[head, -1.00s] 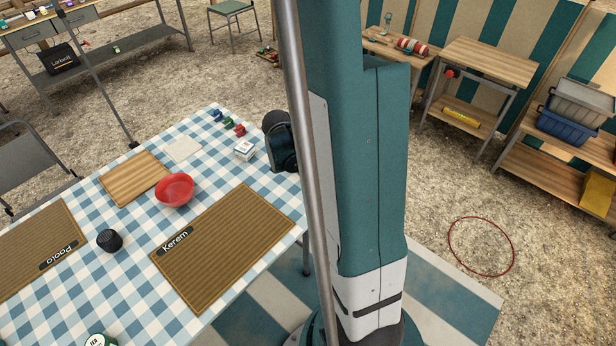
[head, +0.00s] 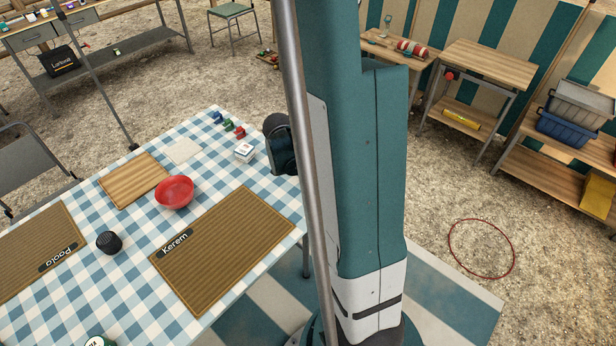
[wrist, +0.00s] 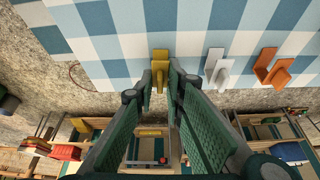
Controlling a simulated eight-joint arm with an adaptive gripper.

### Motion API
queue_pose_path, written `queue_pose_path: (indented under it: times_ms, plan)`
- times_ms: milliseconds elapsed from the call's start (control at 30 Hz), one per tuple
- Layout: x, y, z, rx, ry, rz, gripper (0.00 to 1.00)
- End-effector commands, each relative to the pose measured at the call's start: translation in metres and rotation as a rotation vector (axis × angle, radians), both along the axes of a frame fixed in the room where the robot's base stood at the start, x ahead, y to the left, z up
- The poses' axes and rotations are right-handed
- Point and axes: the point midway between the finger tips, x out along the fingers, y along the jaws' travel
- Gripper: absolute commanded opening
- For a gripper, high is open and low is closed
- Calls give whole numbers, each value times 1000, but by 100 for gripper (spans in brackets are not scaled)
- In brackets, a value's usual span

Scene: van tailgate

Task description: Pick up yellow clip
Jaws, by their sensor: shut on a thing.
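The yellow clip (wrist: 160,56) is at the upper middle of the wrist view, at the edge of the blue and white checked cloth. My gripper (wrist: 160,82) has its two green-padded fingers on either side of the clip's near end, shut on it. The clip's far end shows beyond the fingertips, against the cloth. I cannot tell whether it is clear of the table. In the head view, my arm and column hide the gripper and the yellow clip.
A white clip (wrist: 217,68) sits close to the right of the fingers, with an orange clip (wrist: 272,68) farther right. On the table in the head view are a white box (head: 244,151), a red bowl (head: 174,193) and a brown mat (head: 225,250).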

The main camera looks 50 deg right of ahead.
Motion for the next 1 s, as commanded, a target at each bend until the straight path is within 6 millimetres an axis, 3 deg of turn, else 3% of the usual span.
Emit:
queue_pose_path:
  times_ms: [467, 1000]
  plan:
    - [0, 0, 16, 0, 0, 0, 6]
    - [0, 0, 80, 0, 0, 0, 6]
